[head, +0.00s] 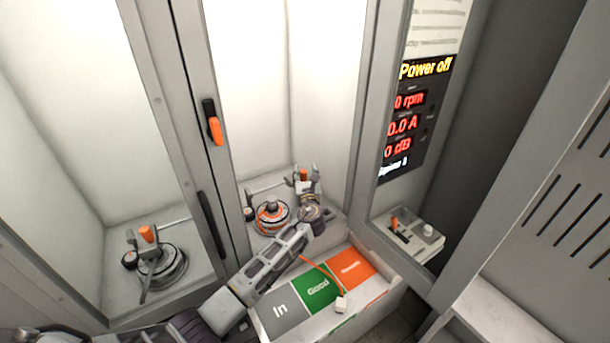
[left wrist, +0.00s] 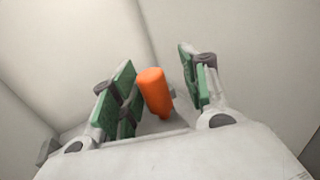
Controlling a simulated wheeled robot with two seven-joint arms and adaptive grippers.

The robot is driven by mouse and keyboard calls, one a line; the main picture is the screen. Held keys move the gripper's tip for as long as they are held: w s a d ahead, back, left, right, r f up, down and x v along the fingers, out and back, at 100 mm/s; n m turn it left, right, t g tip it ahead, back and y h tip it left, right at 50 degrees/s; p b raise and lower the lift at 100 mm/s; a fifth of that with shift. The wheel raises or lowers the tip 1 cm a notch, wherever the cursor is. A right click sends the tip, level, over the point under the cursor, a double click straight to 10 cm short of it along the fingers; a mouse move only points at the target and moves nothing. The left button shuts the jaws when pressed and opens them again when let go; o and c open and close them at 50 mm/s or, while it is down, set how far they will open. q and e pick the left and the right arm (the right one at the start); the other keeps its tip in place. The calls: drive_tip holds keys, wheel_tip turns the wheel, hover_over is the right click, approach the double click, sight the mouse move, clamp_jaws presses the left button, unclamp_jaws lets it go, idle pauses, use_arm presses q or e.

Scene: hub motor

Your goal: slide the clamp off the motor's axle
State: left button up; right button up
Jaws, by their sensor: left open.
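The hub motor (head: 272,214), a round unit with an orange ring, sits in the middle bay. An orange handle (head: 304,173), which looks like the clamp's, stands at the motor's right. My left gripper (head: 305,184) is at this handle, with its arm reaching in from the lower left. In the left wrist view the green-padded fingers of my left gripper (left wrist: 157,68) are apart, and the orange handle (left wrist: 154,90) stands between them, nearer the left finger. The clamp's body and the axle cannot be made out. My right gripper is not in view.
The open bay has a frame post and a door with an orange-black handle (head: 213,122) on its left. A tray (head: 384,292) marked In, Good and Rework stands in front, with an orange cable across it. A switch box (head: 410,232) is at right. The display (head: 405,120) reads Power off.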

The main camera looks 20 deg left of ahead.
use_arm(q)
drive_tip(key=shift+s+a, duration=0.1)
drive_tip(key=shift+s, duration=0.1)
drive_tip(key=v, duration=1.1)
drive_tip(key=shift+s+d, duration=0.25)
drive_tip(key=shift+s, duration=0.05)
idle(0.6)
